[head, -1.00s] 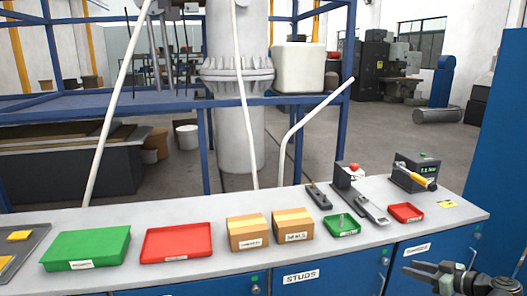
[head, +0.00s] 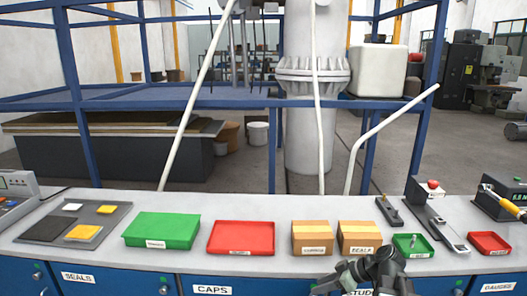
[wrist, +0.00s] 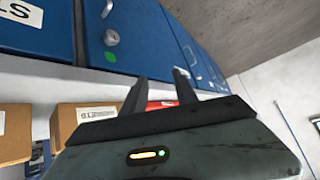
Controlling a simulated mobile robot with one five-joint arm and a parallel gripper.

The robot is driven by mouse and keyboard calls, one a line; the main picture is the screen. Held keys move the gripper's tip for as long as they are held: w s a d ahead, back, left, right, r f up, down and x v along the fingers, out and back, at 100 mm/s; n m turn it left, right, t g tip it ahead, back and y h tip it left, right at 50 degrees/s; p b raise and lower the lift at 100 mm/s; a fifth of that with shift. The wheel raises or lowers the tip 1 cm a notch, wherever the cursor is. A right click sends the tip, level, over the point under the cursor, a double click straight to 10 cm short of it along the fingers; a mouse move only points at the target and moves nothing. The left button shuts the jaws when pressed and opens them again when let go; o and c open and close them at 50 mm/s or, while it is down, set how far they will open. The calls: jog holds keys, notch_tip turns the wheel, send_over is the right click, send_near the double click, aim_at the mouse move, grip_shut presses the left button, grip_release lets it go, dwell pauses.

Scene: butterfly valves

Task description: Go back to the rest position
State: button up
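My gripper (head: 330,282) shows at the bottom of the head view, in front of the bench's front edge and below the two cardboard boxes. In the wrist view, its two dark fingers (wrist: 160,92) stand apart with nothing held between them. The gripper touches nothing that I can see.
A blue frame stands behind.

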jog(key=s+a+f+m+g+h, duration=0.2)
jog(key=s+a+f+g+h, duration=0.25)
jog(key=a, duration=0.65)
jog(key=s+d+f+m+h, duration=0.2)
jog(key=d+m+h, duration=0.1)
jog(key=d+m, duration=0.4)
jog(key=shift+m+h, duration=0.35)
jog(key=shift+m, duration=0.45)
jog(key=shift+t, duration=0.25)
